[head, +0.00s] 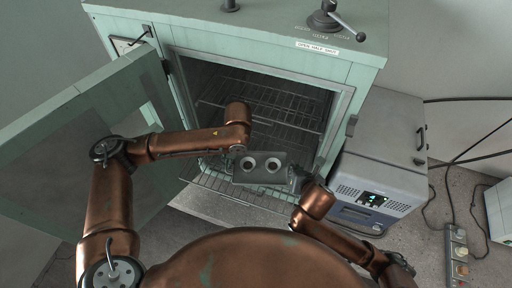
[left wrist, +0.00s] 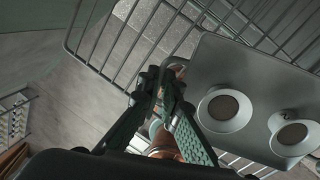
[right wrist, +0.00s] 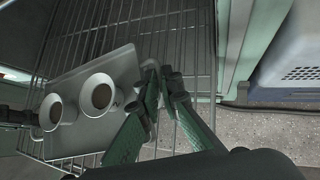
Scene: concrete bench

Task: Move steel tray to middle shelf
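The steel tray (head: 244,175) is a grey plate carrying two round pale cups with brown contents. It is in front of the open oven, over a wire shelf (head: 216,184) that sticks out; whether it touches the wires I cannot tell. It shows in the left wrist view (left wrist: 240,62) and the right wrist view (right wrist: 117,70). My left gripper (left wrist: 162,82) is closed at the tray's left edge. My right gripper (right wrist: 163,78) is closed at its right edge. The fingers hide the exact contact. More wire shelves (head: 270,97) show inside the oven.
The green oven door (head: 60,140) stands open at left, close to my left arm. The oven's right wall borders a grey instrument (head: 380,150) with a lit panel. Cables and a power strip (head: 458,250) lie at right.

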